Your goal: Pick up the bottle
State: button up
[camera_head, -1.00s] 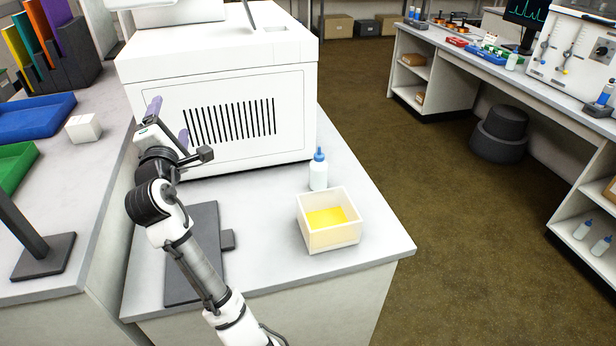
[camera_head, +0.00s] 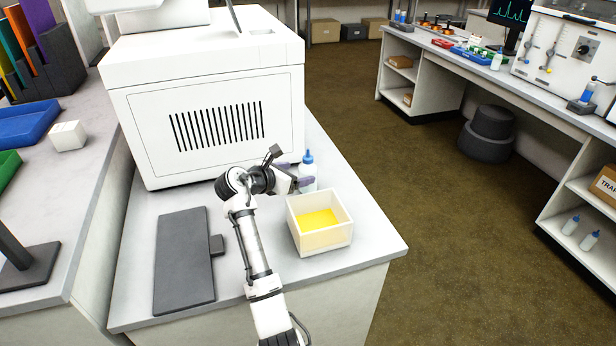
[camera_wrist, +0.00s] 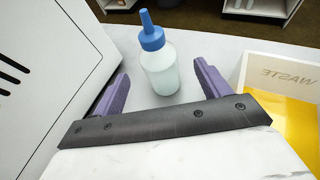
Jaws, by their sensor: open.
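The bottle (camera_head: 308,172) is white with a blue cap and stands upright on the bench, between the large white instrument and the waste box. In the wrist view the bottle (camera_wrist: 160,62) stands ahead of my gripper (camera_wrist: 160,85), roughly centred between its two purple fingers. The fingers are apart, with clear gaps to the bottle on both sides. In the head view my gripper (camera_head: 300,172) is low beside the bottle, and its fingers partly overlap the bottle's body. The bottle's base is partly hidden there.
The large white instrument (camera_head: 215,115) stands close on the left. A dark flat plate (camera_head: 183,265) lies on the bench (camera_head: 365,235).

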aim_at(308, 170)
jog(key=shift+p+x, duration=0.6)
jog(key=shift+x, duration=2.55)
jog(key=shift+w+a+r, duration=0.1)
jog(key=shift+c, duration=0.5)
jog(key=c, duration=1.2)
